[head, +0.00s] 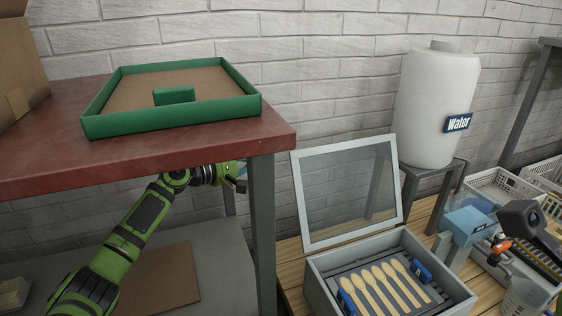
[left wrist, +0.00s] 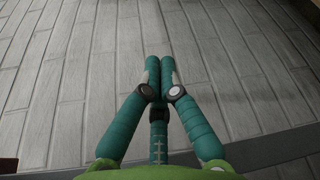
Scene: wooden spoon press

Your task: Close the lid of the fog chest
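The fog chest (head: 328,284) is a grey box at the lower right of the head view, on a wooden slatted surface. Its glass lid (head: 348,192) in a pale frame stands open, tilted up at the chest's back. Several wooden spoons (head: 384,288) lie side by side on a dark rack inside, between two blue blocks. My left gripper (head: 239,179) is left of the chest and apart from it, just under the red table's edge. In the left wrist view its teal fingers (left wrist: 160,62) lie close together with nothing between them. My right gripper is not in view.
A red-topped table (head: 190,146) with a green-rimmed tray (head: 172,122) stands at the left; its leg (head: 262,215) is between my left gripper and the chest. A white water tank (head: 435,105) stands behind the chest. A blue device (head: 466,225) and white baskets (head: 500,185) are at the right.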

